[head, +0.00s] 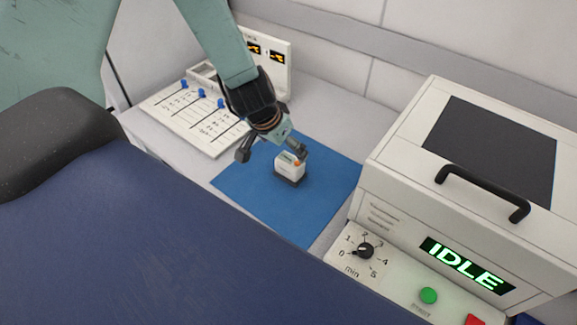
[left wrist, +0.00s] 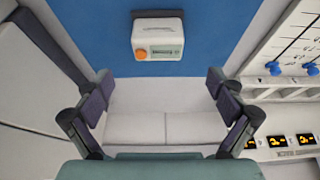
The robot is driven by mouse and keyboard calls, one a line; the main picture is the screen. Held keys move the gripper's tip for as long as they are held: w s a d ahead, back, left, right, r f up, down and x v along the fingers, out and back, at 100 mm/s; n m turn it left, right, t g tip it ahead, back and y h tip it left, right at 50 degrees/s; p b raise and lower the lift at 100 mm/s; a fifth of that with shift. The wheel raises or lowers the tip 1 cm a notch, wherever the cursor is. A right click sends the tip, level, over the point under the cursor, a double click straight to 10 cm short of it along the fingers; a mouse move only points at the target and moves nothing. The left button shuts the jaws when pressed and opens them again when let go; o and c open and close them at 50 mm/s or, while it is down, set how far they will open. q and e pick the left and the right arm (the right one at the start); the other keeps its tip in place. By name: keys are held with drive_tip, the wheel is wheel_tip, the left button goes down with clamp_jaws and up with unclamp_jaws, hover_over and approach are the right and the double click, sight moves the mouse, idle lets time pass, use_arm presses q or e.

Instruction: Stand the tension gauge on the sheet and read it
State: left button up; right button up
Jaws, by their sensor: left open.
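The tension gauge (head: 290,165) is a small white box with a dark base, an orange knob and a small display. It stands on the blue sheet (head: 320,200), on its far half. In the left wrist view the gauge (left wrist: 158,30) lies beyond the fingertips, with its display too small to read. The blue sheet (left wrist: 90,30) lies around it. My left gripper (head: 272,153) is open above the sheet, close to the gauge, with one finger beside or behind its top. In the left wrist view the gripper (left wrist: 160,88) has nothing between its fingers. My right gripper is not in view.
A white machine (head: 400,165) with a black handle, a dial and an "IDLE" display stands right of the sheet. A slider panel (head: 190,120) with blue knobs and orange readouts is at the left. The near part of the sheet is clear.

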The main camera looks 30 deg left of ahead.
sight(290, 159)
use_arm(q)
drive_tip(key=shift+b+x, duration=0.5)
drive_tip(key=shift+x, duration=0.55)
drive_tip(key=shift+w+f, duration=0.35)
drive_tip(key=shift+s+d+f+b, duration=0.1)
drive_tip(key=shift+s+f+b, duration=0.2)
drive_tip(key=shift+f+b, duration=0.65)
drive_tip(key=shift+w+d+f+b, duration=0.1)
drive_tip(key=shift+f+b, duration=0.05)
drive_tip(key=shift+b, duration=0.45)
drive_tip(key=b+x, duration=0.1)
drive_tip(key=x, duration=0.2)
drive_tip(key=shift+w+b, duration=0.2)
drive_tip(key=shift+b, duration=0.2)
drive_tip(key=shift+s+r, duration=0.25)
drive_tip(key=shift+r, duration=0.15)
drive_tip(key=shift+c, duration=0.7)
drive_tip(key=shift+w+f, duration=0.15)
drive_tip(key=shift+w, duration=0.1)
drive_tip(key=c, duration=0.4)
drive_tip(key=shift+s, duration=0.2)
drive_tip(key=c, duration=0.5)
drive_tip(key=shift+w, duration=0.15)
drive_tip(key=c, duration=0.7)
drive_tip(key=shift+c, duration=0.2)
drive_tip(key=shift+r, duration=0.3)
